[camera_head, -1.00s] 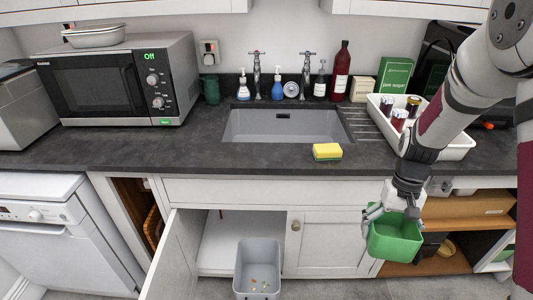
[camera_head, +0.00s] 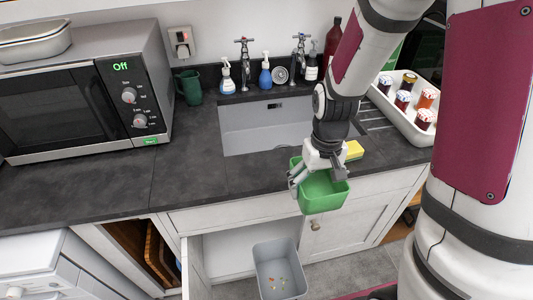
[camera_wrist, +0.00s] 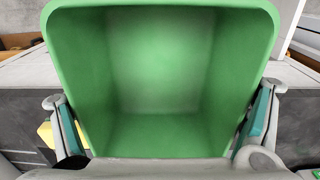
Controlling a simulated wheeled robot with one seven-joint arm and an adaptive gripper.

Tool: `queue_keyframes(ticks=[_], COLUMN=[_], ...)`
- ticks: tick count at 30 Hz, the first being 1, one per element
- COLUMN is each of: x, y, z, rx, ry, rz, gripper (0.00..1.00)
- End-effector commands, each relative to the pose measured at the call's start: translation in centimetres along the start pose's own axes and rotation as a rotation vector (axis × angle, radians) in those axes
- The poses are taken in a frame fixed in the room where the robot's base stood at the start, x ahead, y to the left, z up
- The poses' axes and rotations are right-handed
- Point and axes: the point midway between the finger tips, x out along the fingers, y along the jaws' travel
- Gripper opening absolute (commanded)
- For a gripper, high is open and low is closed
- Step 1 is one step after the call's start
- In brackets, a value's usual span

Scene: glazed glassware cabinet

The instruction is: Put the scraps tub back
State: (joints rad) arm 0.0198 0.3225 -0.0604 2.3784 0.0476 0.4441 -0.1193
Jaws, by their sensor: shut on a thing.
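The scraps tub is a green, open-topped tub (camera_head: 324,194). My gripper (camera_head: 318,172) is shut on it and holds it in the air in front of the worktop edge, by the sink. In the wrist view the tub (camera_wrist: 160,75) fills the middle, with a finger on each side of it; its inside looks empty. A grey bin (camera_head: 279,272) with small coloured scraps at its bottom stands below and to the left of the tub, in front of the open sink cupboard (camera_head: 228,256).
The dark worktop (camera_head: 180,170) holds a microwave (camera_head: 90,95), soap bottles, a yellow sponge (camera_head: 354,150) and a white tray of jars (camera_head: 408,105). The sink (camera_head: 265,125) is empty. The left cupboard door stands open; the right door (camera_head: 345,228) is shut.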

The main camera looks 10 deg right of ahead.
Motion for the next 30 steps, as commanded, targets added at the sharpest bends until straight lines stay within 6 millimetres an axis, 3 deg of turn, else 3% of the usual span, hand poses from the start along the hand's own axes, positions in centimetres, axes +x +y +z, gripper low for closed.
queue_keyframes(ticks=[5,18,27,30], x=[0.3,1.2,1.5,3.0], y=[-0.5,-2.1,-2.5,-2.5], z=[-2.9,-12.9,-15.6,-15.3], rx=[-0.002,-0.002,-0.001,0.000], ry=[0.003,0.001,0.002,-0.004], rz=[0.001,0.001,0.000,0.000], gripper=[0.60,0.60,0.60,0.60])
